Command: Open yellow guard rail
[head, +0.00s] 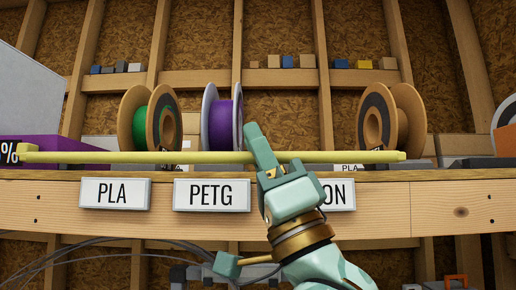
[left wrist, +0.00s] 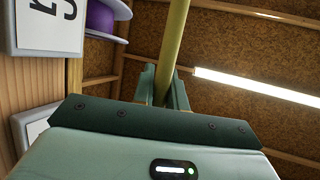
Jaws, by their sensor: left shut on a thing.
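The yellow guard rail (head: 120,157) is a long straight bar across the front of the shelf in the head view, level in front of the spools. My left gripper (head: 262,150) is shut on the rail near its middle. In the left wrist view the yellow guard rail (left wrist: 175,40) runs up between the two fingers of the left gripper (left wrist: 163,85). The gripper hides a short part of the rail and part of the label behind it. My right gripper is not in view.
Behind the rail stand a green spool (head: 140,118), a purple spool (head: 222,120) and a brown-sided spool (head: 408,115). PLA (head: 115,193) and PETG (head: 212,195) labels are on the wooden shelf edge (head: 390,208). Cables hang below left.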

